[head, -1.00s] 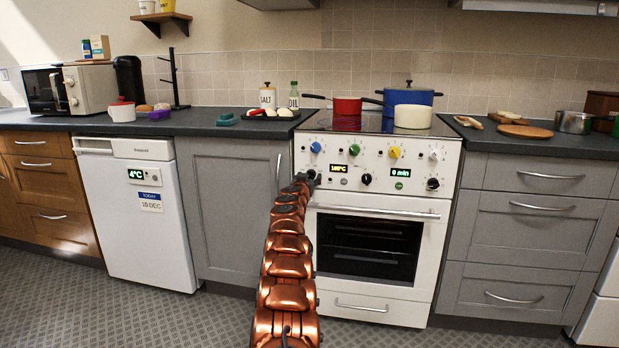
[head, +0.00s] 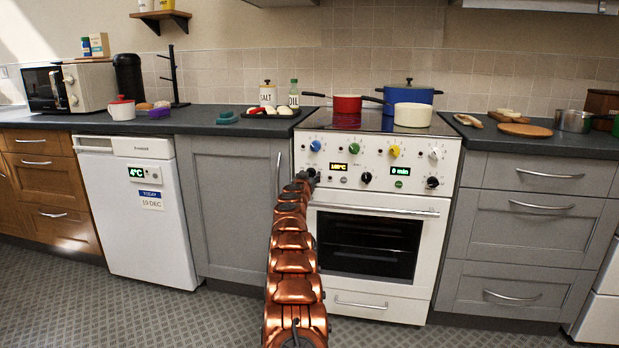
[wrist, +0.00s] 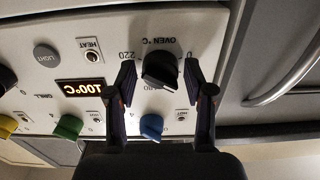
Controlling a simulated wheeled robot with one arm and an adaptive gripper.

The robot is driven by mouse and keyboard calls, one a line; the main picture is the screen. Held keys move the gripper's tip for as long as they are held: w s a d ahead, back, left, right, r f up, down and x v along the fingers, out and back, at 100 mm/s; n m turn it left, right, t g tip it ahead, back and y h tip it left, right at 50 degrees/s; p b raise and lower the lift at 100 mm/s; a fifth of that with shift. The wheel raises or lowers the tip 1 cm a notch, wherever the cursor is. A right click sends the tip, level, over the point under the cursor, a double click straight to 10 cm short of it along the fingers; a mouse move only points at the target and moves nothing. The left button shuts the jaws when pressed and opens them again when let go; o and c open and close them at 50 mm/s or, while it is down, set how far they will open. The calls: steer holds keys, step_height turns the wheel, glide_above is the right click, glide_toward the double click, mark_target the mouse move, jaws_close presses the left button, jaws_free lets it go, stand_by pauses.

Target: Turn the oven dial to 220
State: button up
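The oven dial (wrist: 161,72) is a black knob under the label OVEN °C in the wrist view, which shows the panel upside down. The marks 220 and 0 stand on either side of it. My gripper (wrist: 158,66) is open, one finger on each side of the dial, with a small gap seeming to show at each side. In the head view my gripper (head: 307,178) is at the upper left of the oven front and largely hides the dial. The lit oven display (wrist: 80,87) seems to read 100 °C; it also shows in the head view (head: 339,167).
The white cooker (head: 375,255) has other knobs close by, including a blue one (wrist: 151,126) and a green one (wrist: 69,127). The oven door handle (head: 375,210) runs below the panel. A red pan (head: 347,104) and cream pot (head: 412,115) stand on the hob.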

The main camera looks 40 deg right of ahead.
steer(key=c, duration=0.8)
